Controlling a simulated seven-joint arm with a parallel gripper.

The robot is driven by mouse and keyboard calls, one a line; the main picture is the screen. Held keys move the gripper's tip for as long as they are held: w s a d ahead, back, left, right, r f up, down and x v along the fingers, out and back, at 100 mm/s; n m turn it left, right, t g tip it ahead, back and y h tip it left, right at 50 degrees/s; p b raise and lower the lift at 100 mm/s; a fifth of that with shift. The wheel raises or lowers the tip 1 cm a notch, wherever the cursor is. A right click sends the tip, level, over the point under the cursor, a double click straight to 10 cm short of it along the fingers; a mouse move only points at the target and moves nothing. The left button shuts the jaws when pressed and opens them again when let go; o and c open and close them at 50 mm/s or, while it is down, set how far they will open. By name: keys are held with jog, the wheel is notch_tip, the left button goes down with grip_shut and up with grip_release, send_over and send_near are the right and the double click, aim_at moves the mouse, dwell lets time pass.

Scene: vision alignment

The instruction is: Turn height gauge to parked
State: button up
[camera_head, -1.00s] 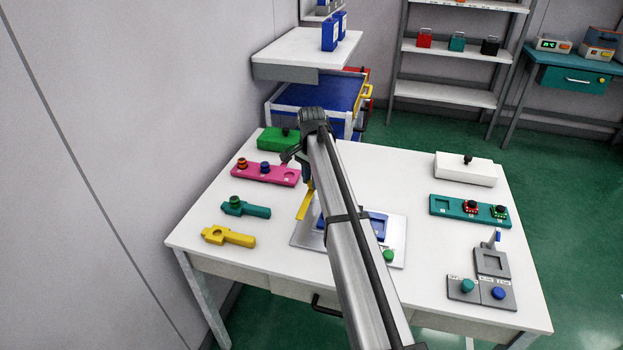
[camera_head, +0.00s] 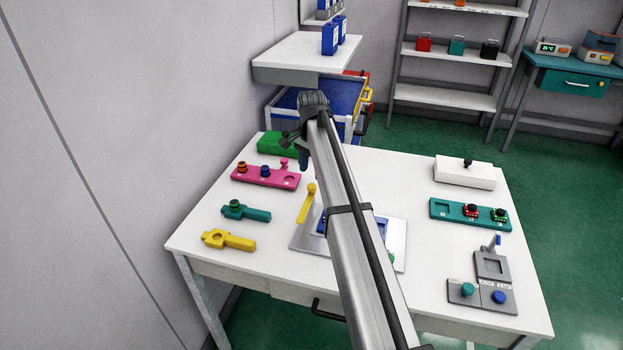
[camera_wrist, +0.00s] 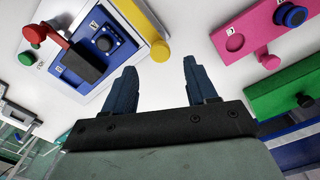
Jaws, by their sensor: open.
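A yellow bar with a round knob at its end, which looks like the height gauge (camera_head: 306,205), stands at the left edge of the light fixture plate (camera_head: 301,241). In the wrist view its yellow knob (camera_wrist: 160,51) shows just beyond my fingertips, with the bar running to the top edge. I cannot read any parked mark. My gripper (camera_head: 303,168) is open and empty above the table, behind the yellow bar in the head view. In the wrist view its two dark fingers (camera_wrist: 158,70) are apart with nothing between them. My arm hides part of the fixture.
The fixture's blue block (camera_wrist: 82,60) carries a red-knobbed lever (camera_wrist: 64,45) with a black end. A pink tray (camera_head: 262,175) and green box (camera_head: 277,144) lie near the gripper. Teal (camera_head: 246,211) and yellow (camera_head: 229,240) holders lie at left.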

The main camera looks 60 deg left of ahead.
notch_tip(320, 180, up, 8)
dwell(0.4)
jog(key=shift+r, duration=0.1)
dwell(0.4)
